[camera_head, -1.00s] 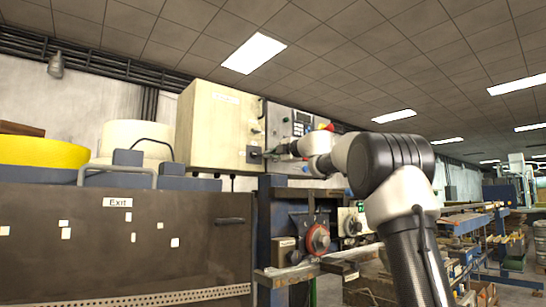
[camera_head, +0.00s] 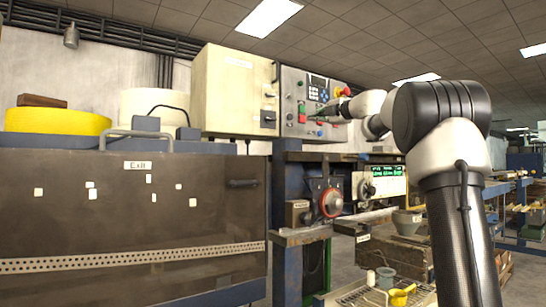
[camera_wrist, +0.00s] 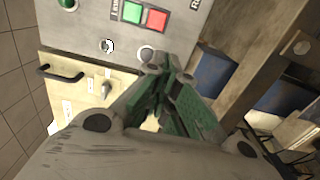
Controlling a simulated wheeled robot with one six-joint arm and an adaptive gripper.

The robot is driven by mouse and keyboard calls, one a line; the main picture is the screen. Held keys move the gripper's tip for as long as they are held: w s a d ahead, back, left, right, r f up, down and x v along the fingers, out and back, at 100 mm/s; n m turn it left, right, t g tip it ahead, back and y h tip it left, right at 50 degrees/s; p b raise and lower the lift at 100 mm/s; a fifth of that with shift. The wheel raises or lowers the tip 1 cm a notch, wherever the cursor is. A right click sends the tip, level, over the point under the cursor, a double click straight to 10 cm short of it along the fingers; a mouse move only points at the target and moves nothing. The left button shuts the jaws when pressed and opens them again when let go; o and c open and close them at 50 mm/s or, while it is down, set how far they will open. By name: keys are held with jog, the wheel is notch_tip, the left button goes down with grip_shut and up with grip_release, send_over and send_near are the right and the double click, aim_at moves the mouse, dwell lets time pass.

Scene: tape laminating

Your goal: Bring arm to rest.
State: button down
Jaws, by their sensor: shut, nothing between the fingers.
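My gripper (camera_head: 318,114) is at the end of my raised arm, which reaches in from the right in the head view. It is small there, in front of the lower part of a grey control panel (camera_head: 289,81). In the wrist view my gripper (camera_wrist: 160,66) has its green-lined fingers drawn together at the tips, with nothing held. The grey panel (camera_wrist: 88,22) is beyond the fingertips, with a green button (camera_wrist: 132,12) and a red button (camera_wrist: 157,19). Whether the tips touch the panel cannot be told.
A cream cabinet (camera_head: 232,90) adjoins the panel on the left. Below are a blue machine frame (camera_head: 287,220) with a red dial (camera_head: 331,202) and a lit green display (camera_head: 387,171). A brown "Exit" cover (camera_head: 120,225) fills the lower left. A yellow roll (camera_head: 57,121) sits above it.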

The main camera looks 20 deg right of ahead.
jog(key=shift+r, duration=0.1)
jog(key=s+d+r+m+t+h, duration=0.1)
jog(key=s+d+m+t+h, duration=0.1)
jog(key=s+m+h, duration=0.5)
jog(key=s+d+f+m+g+h, duration=0.2)
jog(key=s+f+m+g+h, duration=0.15)
jog(key=s+f+m, duration=0.6)
jog(key=s+a+f+m+g+y, duration=0.1)
jog(key=s+a+f+g, duration=0.2)
jog(key=s+f, duration=0.7)
jog(key=s+a+f+m+g+y, duration=0.2)
jog(key=s+a+f+g, duration=0.2)
jog(key=s+f, duration=0.6)
jog(key=s+a+f+m+g+y, duration=0.2)
jog(key=s+a+f+g, duration=0.2)
jog(key=s+f, duration=0.7)
notch_tip(320, 180, down, 6)
jog(key=shift+r, duration=0.2)
jog(key=shift+d+g, duration=0.1)
jog(key=shift+g, duration=0.15)
